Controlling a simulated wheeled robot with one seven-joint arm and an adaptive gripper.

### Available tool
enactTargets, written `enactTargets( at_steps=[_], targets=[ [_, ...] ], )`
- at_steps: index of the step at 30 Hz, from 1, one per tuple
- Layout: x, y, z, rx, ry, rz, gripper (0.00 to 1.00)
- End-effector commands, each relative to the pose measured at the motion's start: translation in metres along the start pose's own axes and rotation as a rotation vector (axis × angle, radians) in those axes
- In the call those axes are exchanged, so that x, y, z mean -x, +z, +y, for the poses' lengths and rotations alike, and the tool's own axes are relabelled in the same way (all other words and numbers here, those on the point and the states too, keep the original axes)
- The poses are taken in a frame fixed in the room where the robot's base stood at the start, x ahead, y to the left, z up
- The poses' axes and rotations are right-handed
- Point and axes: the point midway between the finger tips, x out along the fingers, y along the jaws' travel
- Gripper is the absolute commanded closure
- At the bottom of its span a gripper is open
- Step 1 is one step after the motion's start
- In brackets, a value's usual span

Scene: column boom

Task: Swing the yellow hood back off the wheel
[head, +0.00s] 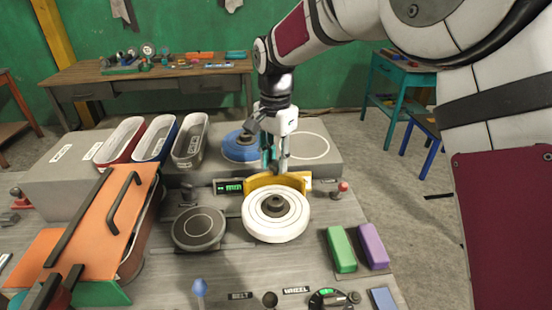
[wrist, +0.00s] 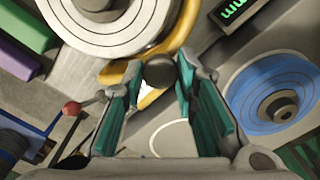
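The white wheel (head: 276,222) lies flat on the bench, and its top face is mostly bare. The yellow hood (head: 262,181) curves around the wheel's far edge. In the wrist view the wheel (wrist: 88,34) is at the top, with the hood (wrist: 181,35) along its rim. A dark round knob (wrist: 160,71) sits at the hood's outer edge. My gripper (wrist: 157,72) is open with the knob between its fingertips. The right finger is close to the knob and a gap shows on the left. In the head view my gripper (head: 275,165) is just behind the hood, pointing down.
A blue disc (head: 241,146) is behind, and a grey disc (head: 199,227) is left of the wheel. A red-knobbed lever (head: 343,187) and green (head: 341,249) and purple (head: 372,245) blocks are at right. An orange panel (head: 90,225) and trays (head: 157,139) are left.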

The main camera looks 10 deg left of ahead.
Motion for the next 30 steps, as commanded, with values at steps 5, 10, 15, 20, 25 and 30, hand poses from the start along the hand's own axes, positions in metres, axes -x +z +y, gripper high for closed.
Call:
enactTargets(
  at_steps=[5,10,15,20,25,30],
  targets=[
    [0.001,0.0,-0.001,-0.001,-0.004,0.001,0.52],
    [0.001,0.0,-0.001,-0.001,-0.002,0.0,0.52],
    [0.007,0.0,-0.001,-0.001,-0.003,0.001,0.52],
    [0.031,-0.001,-0.001,-0.001,-0.006,0.003,0.52],
    [0.066,-0.001,-0.001,-0.001,-0.006,0.003,0.52],
    [0.097,0.0,-0.001,-0.001,-0.005,0.003,0.52]
  ],
)
